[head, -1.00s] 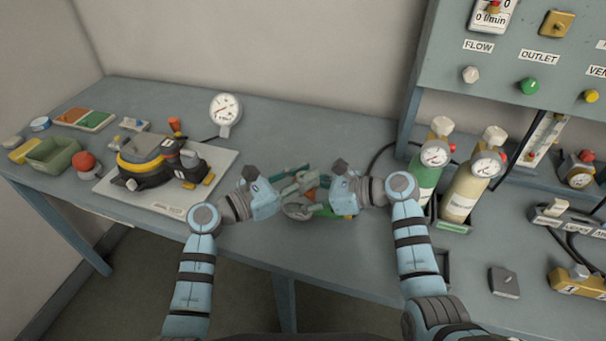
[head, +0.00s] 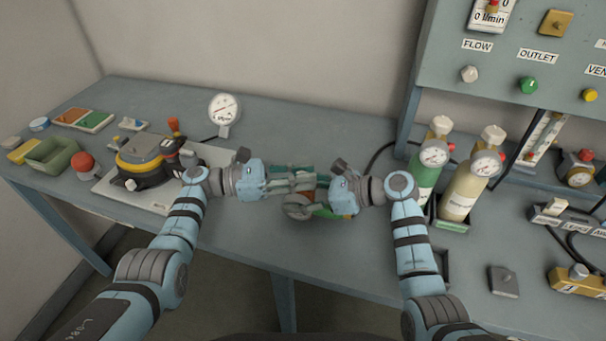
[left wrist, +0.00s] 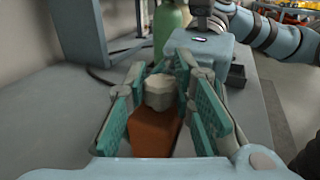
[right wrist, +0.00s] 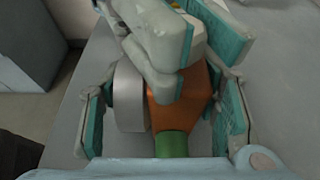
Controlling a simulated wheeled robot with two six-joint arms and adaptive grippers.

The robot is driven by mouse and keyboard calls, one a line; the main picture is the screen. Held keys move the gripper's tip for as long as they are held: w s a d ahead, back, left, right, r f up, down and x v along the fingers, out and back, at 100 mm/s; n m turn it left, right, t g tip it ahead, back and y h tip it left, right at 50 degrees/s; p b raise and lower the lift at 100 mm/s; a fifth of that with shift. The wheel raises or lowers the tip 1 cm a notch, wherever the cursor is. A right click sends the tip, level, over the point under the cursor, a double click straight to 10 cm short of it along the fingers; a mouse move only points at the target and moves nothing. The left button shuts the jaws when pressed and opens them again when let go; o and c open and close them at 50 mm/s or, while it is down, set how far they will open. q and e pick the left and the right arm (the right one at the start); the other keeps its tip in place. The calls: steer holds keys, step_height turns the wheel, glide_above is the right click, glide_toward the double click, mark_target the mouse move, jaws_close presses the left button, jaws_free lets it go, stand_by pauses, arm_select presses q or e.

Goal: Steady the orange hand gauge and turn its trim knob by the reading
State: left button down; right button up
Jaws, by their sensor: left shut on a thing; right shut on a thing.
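The orange hand gauge (right wrist: 188,90) is held above the table between my two grippers. It has an orange body, a round grey dial housing (right wrist: 127,95) and a green lower end (right wrist: 172,146). My right gripper (right wrist: 165,115) is shut on the gauge, with fingers on both sides. My left gripper (left wrist: 165,88) comes from the left, shut on the pale trim knob (left wrist: 160,93) at the end of the orange body (left wrist: 153,133). In the head view the fingers largely cover the gauge (head: 298,208), and its dial reading cannot be made out.
A round white dial (head: 224,108) stands at the back of the table. A black and yellow device (head: 148,160) sits on a pale board at left. A green cylinder (head: 424,180) and a cream cylinder (head: 462,195) stand close right of my right gripper.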

arm_select(q)
steer(key=c, duration=1.3)
jaws_free()
steer(key=shift+c, duration=0.2)
steer(key=s+a, duration=0.1)
steer(key=a, duration=1.1)
steer(key=shift+s, duration=0.15)
